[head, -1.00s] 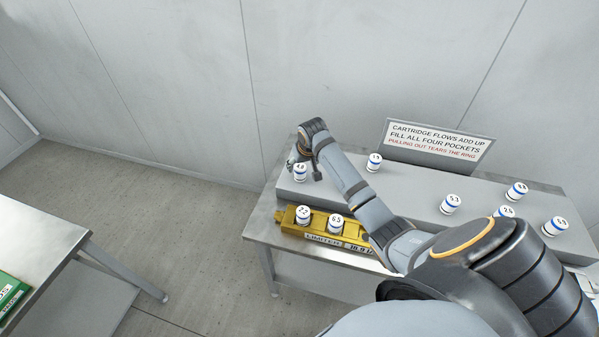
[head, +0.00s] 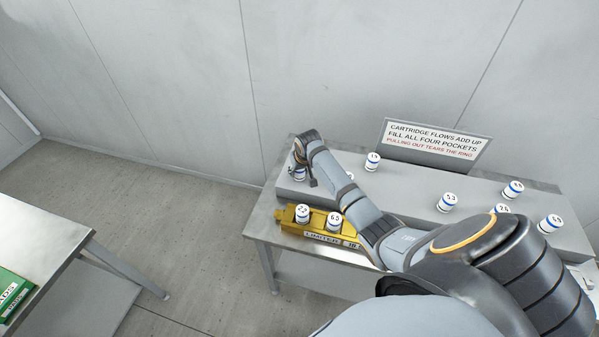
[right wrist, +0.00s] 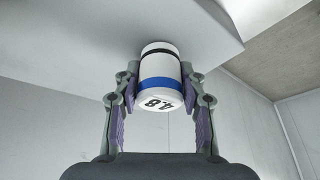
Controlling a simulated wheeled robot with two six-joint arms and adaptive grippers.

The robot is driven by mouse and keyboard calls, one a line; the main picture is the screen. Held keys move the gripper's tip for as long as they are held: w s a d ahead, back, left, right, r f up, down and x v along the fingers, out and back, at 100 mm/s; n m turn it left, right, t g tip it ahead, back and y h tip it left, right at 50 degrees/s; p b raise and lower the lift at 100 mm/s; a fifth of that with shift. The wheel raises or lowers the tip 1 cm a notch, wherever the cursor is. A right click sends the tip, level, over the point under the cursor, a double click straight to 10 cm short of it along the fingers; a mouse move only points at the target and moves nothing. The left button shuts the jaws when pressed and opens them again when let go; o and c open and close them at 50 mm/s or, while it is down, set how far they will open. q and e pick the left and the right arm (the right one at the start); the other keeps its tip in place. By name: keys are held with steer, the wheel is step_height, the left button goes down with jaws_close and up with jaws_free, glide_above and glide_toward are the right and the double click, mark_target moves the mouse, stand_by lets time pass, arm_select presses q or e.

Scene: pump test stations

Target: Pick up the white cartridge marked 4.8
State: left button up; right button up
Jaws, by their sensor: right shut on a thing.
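The white cartridge marked 4.8 (right wrist: 160,75), with a blue band and a black band, sits between the fingers of my right gripper (right wrist: 160,92) in the right wrist view. Both fingers touch its sides, so the gripper is shut on it. In the head view this cartridge (head: 298,173) is mostly hidden behind my right gripper (head: 302,165) at the left end of the grey raised shelf. I cannot tell whether it still touches the shelf. My left gripper is not in view.
Several other white cartridges, such as 5.3 (head: 448,202), stand on the grey shelf (head: 405,185). A yellow holder (head: 290,222) in front carries two cartridges. A sign (head: 435,141) stands behind. Another table (head: 45,235) with a green item (head: 12,292) is at the left.

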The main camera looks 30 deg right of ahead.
steer(key=shift+c, duration=0.3)
steer(key=shift+r+b, duration=0.3)
steer(key=shift+r, duration=0.1)
steer(key=shift+w+r+b, duration=0.1)
steer(key=shift+r+b, duration=0.3)
steer(key=shift+r, duration=0.35)
steer(key=s+r+b, duration=0.1)
steer(key=s+r, duration=0.9)
steer(key=s, duration=0.4)
steer(key=shift+s+r, duration=0.15)
steer(key=shift+r, duration=0.2)
